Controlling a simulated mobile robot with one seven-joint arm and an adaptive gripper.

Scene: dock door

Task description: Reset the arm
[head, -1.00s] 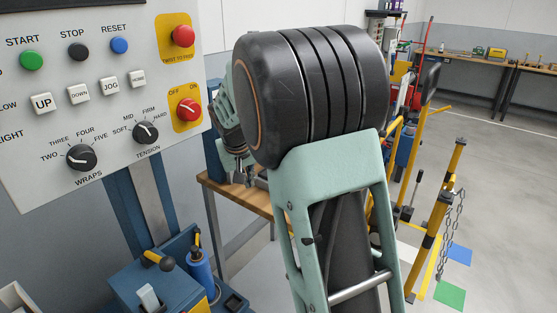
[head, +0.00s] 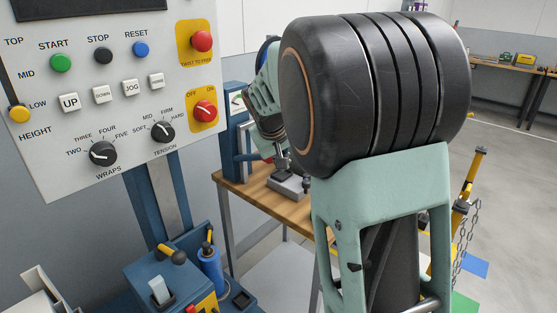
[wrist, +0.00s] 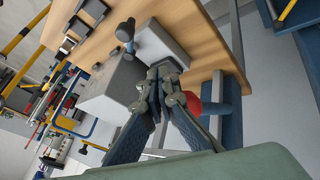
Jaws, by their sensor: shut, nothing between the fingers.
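My arm rises in front in the head view, its large black joint and pale green link covering much of the right half. My gripper (head: 284,165) shows partly behind that joint, pointing down over the wooden bench. In the wrist view my gripper (wrist: 167,70) is shut, its fingertips together with nothing between them. Its tips appear over or near a grey block-like fixture (wrist: 112,90) on the bench; I cannot tell whether they touch.
A control panel (head: 120,120) with buttons and knobs stands at left. Below it are a blue box (head: 150,275) and a blue bottle (head: 210,265). The wooden bench (head: 240,195) is behind my arm. A yellow-black post (head: 470,180) and chain stand at right, with open floor beyond.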

